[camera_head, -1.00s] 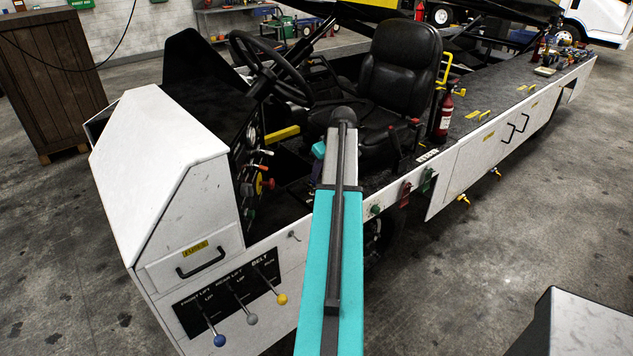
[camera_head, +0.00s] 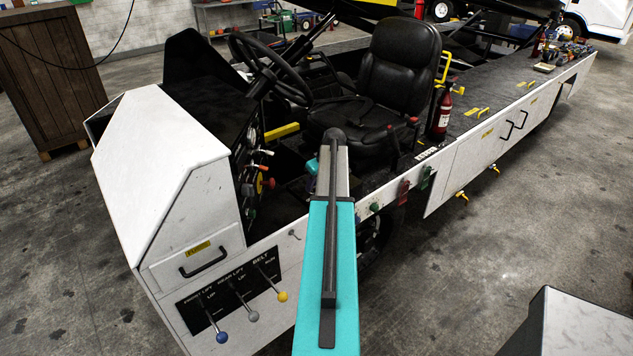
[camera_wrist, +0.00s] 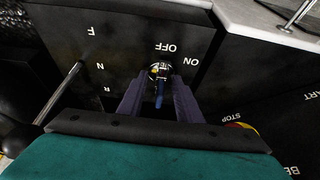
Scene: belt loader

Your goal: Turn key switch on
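In the wrist view the key switch (camera_wrist: 161,69) sits on a dark panel (camera_wrist: 120,40), below the white word OFF and left of the word ON. A blue key part (camera_wrist: 159,98) points from it toward the camera. My gripper (camera_wrist: 157,84) is open, with one dark finger on each side of the key. Gaps show between the fingers and the key; exact contact depth is unclear. In the head view the gripper and key switch are not clearly visible; only my teal arm shows before the dashboard.
A lever (camera_wrist: 62,92) stands left of the gripper, by the letters F, N, R. A yellow and red stop button (camera_wrist: 240,126) is partly hidden at the right. The steering wheel (camera_head: 270,70), black seat (camera_head: 398,85) and dashboard knobs (camera_head: 268,183) surround the arm.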

